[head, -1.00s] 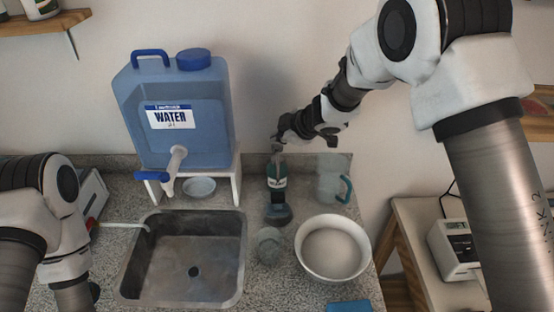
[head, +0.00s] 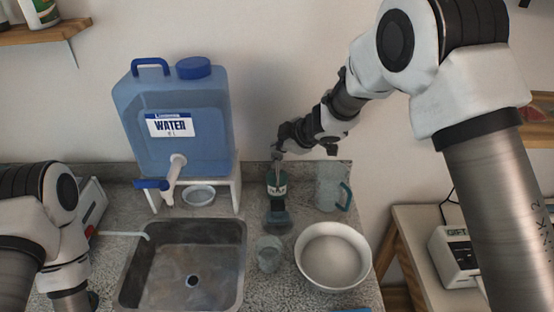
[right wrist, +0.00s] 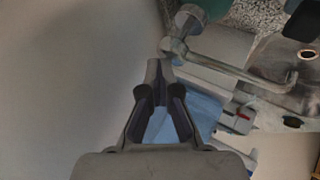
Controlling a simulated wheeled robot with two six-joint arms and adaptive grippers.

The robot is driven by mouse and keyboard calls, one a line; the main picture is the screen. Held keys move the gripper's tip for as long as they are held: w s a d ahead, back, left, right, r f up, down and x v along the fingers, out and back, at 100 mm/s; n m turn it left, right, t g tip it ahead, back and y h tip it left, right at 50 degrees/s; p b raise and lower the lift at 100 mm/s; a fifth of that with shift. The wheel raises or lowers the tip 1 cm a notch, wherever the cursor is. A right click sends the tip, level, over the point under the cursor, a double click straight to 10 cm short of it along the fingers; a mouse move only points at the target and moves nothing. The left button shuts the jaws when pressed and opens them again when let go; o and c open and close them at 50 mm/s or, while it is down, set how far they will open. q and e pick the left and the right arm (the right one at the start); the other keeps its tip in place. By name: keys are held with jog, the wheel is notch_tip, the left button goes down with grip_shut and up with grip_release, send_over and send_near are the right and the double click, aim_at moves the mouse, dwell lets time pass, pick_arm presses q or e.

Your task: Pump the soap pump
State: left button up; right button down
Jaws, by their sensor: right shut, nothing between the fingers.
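The soap pump (head: 276,186) is a teal bottle with a pale label, upright on the counter by the back wall, right of the sink. My right gripper (head: 279,153) is over its top and hides part of the pump head. In the right wrist view, the gripper fingers (right wrist: 159,68) are shut and empty, with their tips close beside the grey pump head (right wrist: 174,46). I cannot tell whether they touch. A long thin spout runs from the head to the right, and a bit of the teal bottle (right wrist: 211,8) shows at the top. The left gripper is out of view.
A blue water jug (head: 175,105) on a white stand and the sink (head: 183,262) are to the left. A clear pitcher (head: 328,187), a white bowl (head: 334,285) and a glass (head: 268,254) stand near the bottle.

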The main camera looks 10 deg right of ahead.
jog(key=shift+f, duration=0.5)
dwell(0.3)
jog(key=shift+r+p, duration=0.4)
jog(key=shift+p, duration=0.05)
notch_tip(320, 180, up, 6)
jog(key=p, duration=0.7)
jog(key=shift+r, duration=0.15)
